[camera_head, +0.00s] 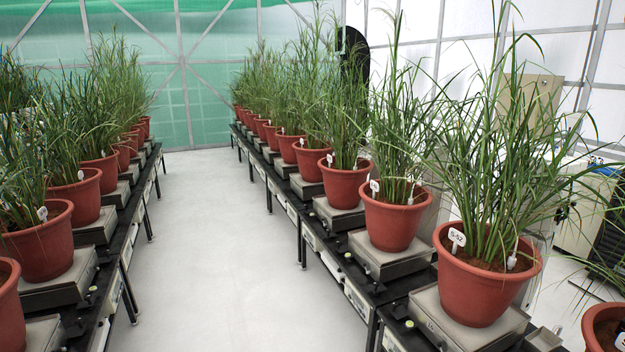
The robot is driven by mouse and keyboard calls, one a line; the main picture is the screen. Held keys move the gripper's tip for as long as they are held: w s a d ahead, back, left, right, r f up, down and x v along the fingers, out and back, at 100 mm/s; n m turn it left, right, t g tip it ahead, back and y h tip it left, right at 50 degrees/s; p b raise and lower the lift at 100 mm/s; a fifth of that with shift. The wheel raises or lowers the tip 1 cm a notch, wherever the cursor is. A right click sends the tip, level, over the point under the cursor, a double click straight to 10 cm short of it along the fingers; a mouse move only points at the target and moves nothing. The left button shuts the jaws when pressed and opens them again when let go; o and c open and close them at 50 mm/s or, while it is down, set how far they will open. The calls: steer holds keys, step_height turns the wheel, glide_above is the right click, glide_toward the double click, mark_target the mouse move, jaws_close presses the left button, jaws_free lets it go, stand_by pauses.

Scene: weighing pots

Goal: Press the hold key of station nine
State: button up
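Rows of weighing stations stand on two long black benches, each with a grassy plant in a red-brown pot on a grey scale. The nearest full pot on the right bench (470,290) carries a white tag (457,237) that seems to read S-A2. Its grey scale (440,325) sits at the bench edge. Small boxes and round knobs show along the bench front, too small to read. I cannot tell which station is nine, and no hold key can be made out. My gripper is not in view.
A clear pale floor aisle (205,250) runs between the right bench (390,310) and the left bench (112,268). Leaves overhang the benches. A beige cabinet (580,220) stands behind the right bench. A green screened wall (200,110) closes the far end.

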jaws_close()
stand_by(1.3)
